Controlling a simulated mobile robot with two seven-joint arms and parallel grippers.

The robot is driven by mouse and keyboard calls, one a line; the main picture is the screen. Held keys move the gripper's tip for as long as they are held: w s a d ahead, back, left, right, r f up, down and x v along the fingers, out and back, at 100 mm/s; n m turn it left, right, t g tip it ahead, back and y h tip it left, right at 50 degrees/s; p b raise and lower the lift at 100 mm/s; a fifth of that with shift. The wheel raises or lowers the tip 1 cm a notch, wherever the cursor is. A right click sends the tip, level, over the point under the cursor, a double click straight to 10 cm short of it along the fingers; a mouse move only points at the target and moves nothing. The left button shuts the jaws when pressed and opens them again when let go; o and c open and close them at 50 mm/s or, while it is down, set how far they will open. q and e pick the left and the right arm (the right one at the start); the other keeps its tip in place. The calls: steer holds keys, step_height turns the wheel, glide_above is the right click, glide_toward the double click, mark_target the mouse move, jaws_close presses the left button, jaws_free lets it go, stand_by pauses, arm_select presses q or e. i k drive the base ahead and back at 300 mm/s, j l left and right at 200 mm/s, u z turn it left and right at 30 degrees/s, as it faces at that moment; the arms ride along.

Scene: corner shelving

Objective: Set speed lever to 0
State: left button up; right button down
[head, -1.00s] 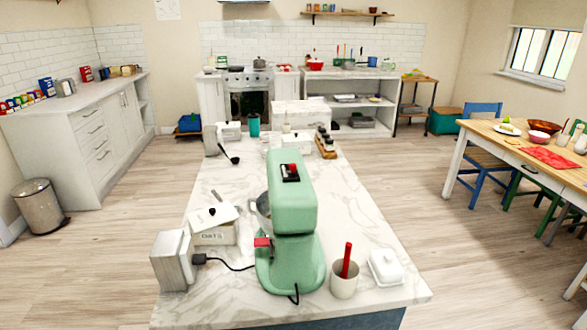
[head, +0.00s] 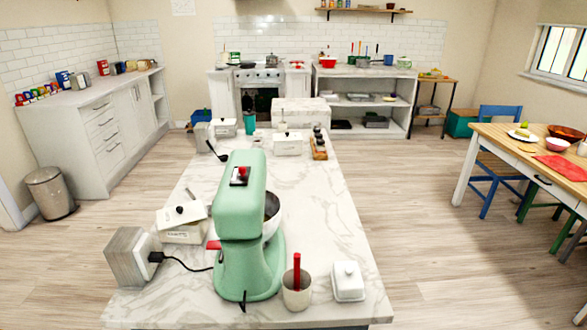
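The green stand mixer (head: 240,255) stands on the near end of the marble-topped island, with its back toward me. A small red piece on a dark panel (head: 239,176) shows on top of its head. A red knob (head: 214,245) sticks out at the left of its body. I cannot tell which of these is the speed lever or what setting it has. The metal bowl (head: 271,215) is partly hidden behind the mixer. Neither of my grippers is in view.
On the island (head: 335,240), a grey box (head: 129,258) and a white lidded container (head: 183,222) stand left of the mixer. A cup with a red handle (head: 296,290) and a white butter dish (head: 347,281) stand at right.

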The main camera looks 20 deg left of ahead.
mark_target(242, 170)
steer(key=i+l+z, duration=0.2)
steer(key=l+z, duration=0.2)
steer(key=i+l+z, duration=0.2)
steer(key=l+z, duration=0.15)
steer(key=i+l+z, duration=0.55)
steer(key=i, duration=0.4)
steer(key=i+u, duration=0.7)
steer(key=i+l+u, duration=0.2)
steer(key=u, duration=0.15)
steer(key=i+u, duration=0.25)
steer(key=u, duration=0.15)
steer(key=i+u, duration=0.25)
steer(key=u, duration=0.2)
steer(key=i+l+u, duration=0.15)
steer(key=u, duration=0.25)
steer(key=i+l+u, duration=0.1)
steer(key=u, duration=0.35)
steer(key=i+l+u, duration=0.15)
steer(key=i+u, duration=0.25)
steer(key=l+u, duration=0.2)
steer(key=u, duration=0.25)
steer(key=i+l+u, duration=0.25)
steer(key=u, duration=0.2)
steer(key=i+l+u, duration=0.2)
steer(key=u, duration=0.3)
steer(key=i+l+u, duration=0.15)
steer(key=l+u, duration=0.3)
